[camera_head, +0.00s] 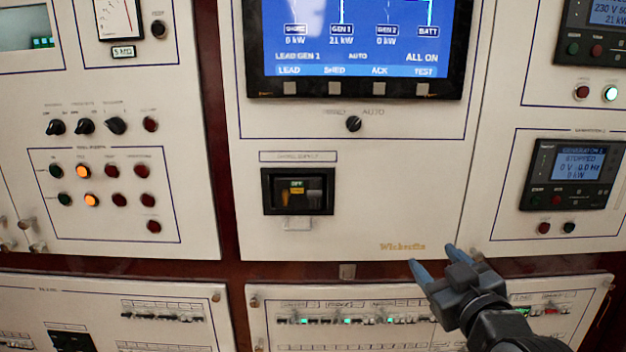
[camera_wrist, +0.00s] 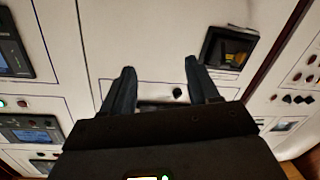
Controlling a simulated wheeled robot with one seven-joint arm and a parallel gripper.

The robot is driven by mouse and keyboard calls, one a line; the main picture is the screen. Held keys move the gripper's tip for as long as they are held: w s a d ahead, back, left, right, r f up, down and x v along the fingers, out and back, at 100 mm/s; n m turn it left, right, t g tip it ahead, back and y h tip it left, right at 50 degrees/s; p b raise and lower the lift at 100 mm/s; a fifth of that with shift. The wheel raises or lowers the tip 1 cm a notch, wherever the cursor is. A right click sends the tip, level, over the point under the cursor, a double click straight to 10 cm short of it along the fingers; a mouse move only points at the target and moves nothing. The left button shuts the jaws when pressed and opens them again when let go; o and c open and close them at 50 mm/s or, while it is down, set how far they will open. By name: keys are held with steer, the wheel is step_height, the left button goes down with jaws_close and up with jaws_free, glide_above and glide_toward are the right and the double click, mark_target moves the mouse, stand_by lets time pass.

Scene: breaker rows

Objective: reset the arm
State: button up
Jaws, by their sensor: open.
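My gripper (camera_head: 432,256) is in front of the lower right of the middle panel in the head view, its two blue-grey fingers spread apart with nothing between them. In the wrist view my gripper (camera_wrist: 160,72) is also open and empty. Its fingers point at the pale panel face, with a black round knob (camera_wrist: 177,93) seen between them. I cannot tell whether the fingertips touch the panel.
A recessed black breaker (camera_head: 297,191) sits in the middle panel, below the selector knob (camera_head: 354,124) and large screen (camera_head: 354,40). A generator controller (camera_head: 572,175) is at right. Breaker rows (camera_head: 350,319) run along the lower panel, partly behind my arm.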

steer(key=s+f+m+h, duration=0.1)
steer(key=s+f, duration=0.3)
steer(key=s, duration=0.4)
steer(key=s+f+m+g, duration=0.1)
steer(key=s+f+m, duration=0.1)
steer(key=s+f, duration=0.4)
steer(key=s+f+m+h, duration=0.1)
steer(key=s+f, duration=0.2)
steer(key=s, duration=0.6)
steer(key=s+r, duration=0.2)
steer(key=s, duration=1)
steer(key=s+d+r+m+g, duration=0.1)
steer(key=s, duration=1.1)
steer(key=shift+s+r, duration=0.15)
steer(key=shift+r, duration=0.25)
